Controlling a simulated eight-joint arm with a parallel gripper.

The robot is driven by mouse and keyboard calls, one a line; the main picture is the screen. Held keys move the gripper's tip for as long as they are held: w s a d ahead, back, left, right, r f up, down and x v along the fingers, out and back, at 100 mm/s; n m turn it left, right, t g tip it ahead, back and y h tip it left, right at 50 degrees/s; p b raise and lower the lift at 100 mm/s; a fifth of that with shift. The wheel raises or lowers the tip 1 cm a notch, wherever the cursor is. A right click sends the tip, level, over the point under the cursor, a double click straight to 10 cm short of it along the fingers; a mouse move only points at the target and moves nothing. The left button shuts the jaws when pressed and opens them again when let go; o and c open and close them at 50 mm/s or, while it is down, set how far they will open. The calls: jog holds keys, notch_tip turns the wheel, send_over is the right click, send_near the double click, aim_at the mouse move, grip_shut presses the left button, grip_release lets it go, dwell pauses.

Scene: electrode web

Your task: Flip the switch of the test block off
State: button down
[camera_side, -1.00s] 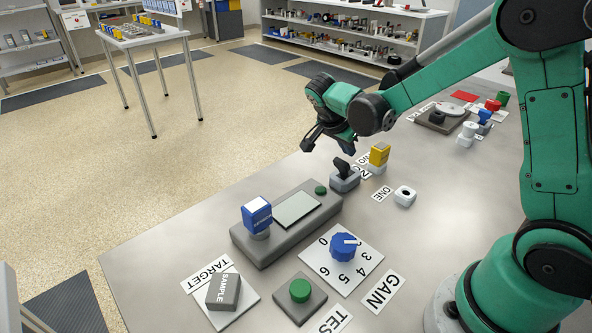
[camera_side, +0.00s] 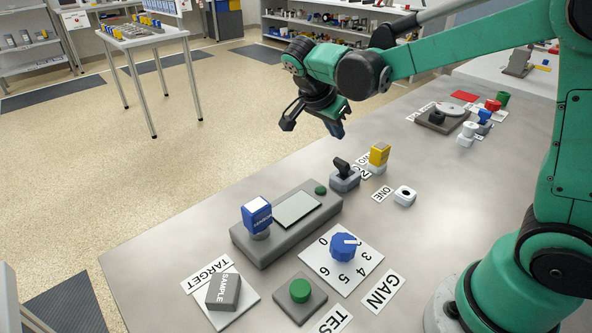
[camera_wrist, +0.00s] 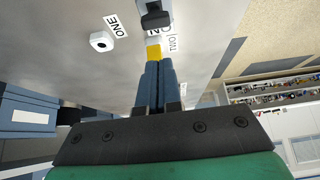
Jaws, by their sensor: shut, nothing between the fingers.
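The switch (camera_side: 345,182) is a small grey block with a black lever (camera_side: 342,167) in the side view. The lever leans up and to the left. A partly hidden label (camera_side: 361,173) lies beside it on the right. My gripper (camera_side: 337,130) is raised above and behind the switch, clear of it, with its fingers shut and empty. In the wrist view, the blue-grey fingers (camera_wrist: 157,85) lie together and the switch's dark top (camera_wrist: 155,18) shows at the upper edge, partly cut off.
A yellow-topped block (camera_side: 379,156) stands close right of the switch. A white piece (camera_side: 404,196) sits by the ONE label. In front are a grey base (camera_side: 270,247) with a blue stamp-like block (camera_side: 256,215), a blue dial (camera_side: 343,247) and a green button (camera_side: 300,290).

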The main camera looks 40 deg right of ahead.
jog(key=shift+a+v, duration=0.3)
jog(key=shift+v, duration=1.4)
jog(key=shift+f, duration=0.2)
jog(key=s+a+n+t+y, duration=0.2)
jog(key=s+n+t+y, duration=0.1)
jog(key=n, duration=0.6)
jog(key=s+a+f+n+t+y, duration=0.1)
jog(key=s+a+n+t+y, duration=0.1)
jog(key=n, duration=0.6)
jog(key=shift+s+a+f+n+t+y, duration=0.35)
jog(key=shift+s+t+y, duration=0.5)
jog(key=shift+s, duration=0.6)
